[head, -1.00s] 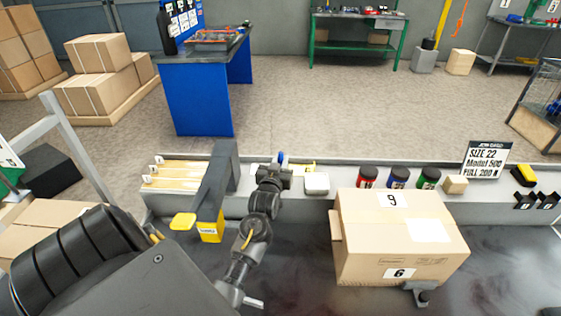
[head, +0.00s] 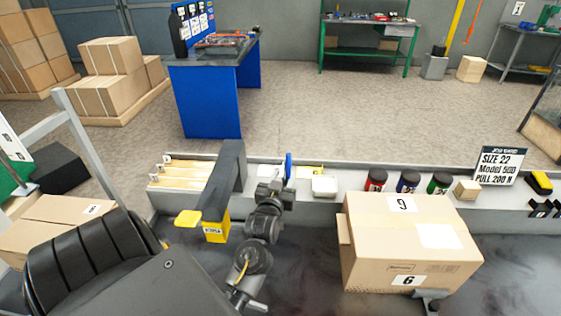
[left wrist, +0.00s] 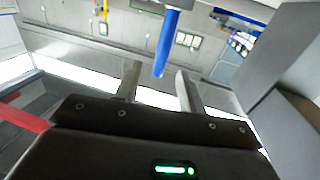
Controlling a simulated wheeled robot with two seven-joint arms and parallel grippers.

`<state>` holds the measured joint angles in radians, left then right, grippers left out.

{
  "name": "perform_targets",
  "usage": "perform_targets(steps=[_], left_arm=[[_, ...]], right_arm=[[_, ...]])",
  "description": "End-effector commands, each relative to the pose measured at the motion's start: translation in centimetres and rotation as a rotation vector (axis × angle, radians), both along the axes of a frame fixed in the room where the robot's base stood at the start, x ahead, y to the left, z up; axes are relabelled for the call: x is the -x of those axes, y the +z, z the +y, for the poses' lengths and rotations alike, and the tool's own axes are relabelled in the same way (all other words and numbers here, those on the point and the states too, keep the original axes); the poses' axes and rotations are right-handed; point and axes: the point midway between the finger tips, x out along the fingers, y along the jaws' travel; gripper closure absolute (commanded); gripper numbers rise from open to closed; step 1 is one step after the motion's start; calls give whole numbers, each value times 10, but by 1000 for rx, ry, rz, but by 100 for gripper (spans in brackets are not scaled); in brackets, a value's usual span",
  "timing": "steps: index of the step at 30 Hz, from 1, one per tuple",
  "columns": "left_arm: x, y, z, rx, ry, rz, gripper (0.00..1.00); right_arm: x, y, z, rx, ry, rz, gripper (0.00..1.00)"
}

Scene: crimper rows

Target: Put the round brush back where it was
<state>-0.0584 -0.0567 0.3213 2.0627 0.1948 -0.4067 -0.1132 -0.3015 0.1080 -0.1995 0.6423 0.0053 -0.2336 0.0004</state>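The round brush is probably the upright blue piece (head: 288,166) on the grey ledge; only a blue, handle-like part shows, and I see no bristles. My left gripper (head: 272,188) is just in front of it and a little to its left in the head view. In the left wrist view, the blue piece (left wrist: 166,45) lies between the lines of the two spread fingers (left wrist: 158,88), with a visible gap on each side. The left gripper looks open and empty.
A grey post with a yellow base (head: 216,232) stands close left of my left arm. A cardboard box (head: 405,245) stands at right. The ledge carries a white block (head: 324,186), red (head: 375,181), blue (head: 408,182) and green (head: 438,184) jars, and a sign (head: 498,166).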

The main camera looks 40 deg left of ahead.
Motion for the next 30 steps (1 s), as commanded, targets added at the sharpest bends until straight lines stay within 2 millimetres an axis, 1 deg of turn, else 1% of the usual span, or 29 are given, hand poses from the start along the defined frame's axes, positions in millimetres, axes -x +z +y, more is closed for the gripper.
perform_targets(steps=[1,3,6,9,26,28,30], left_arm=[[8,-1,-4,1,1,0,60],[16,0,-9,1,1,0,60],[24,0,-13,0,1,-1,60],[28,1,-15,-1,1,0,60],[29,1,-16,-1,1,-2,60],[29,5,-16,-1,1,-2,60],[29,15,-16,-1,1,-2,60]], right_arm=[[-1,-1,0,0,0,-2,100],[-2,-1,1,-1,-1,-5,100],[-3,-2,3,-4,0,-6,100],[-3,-2,4,-6,-1,-6,100],[2,-3,4,-4,-2,4,100],[2,0,4,-4,-2,4,100],[3,11,4,-4,-2,4,100]])
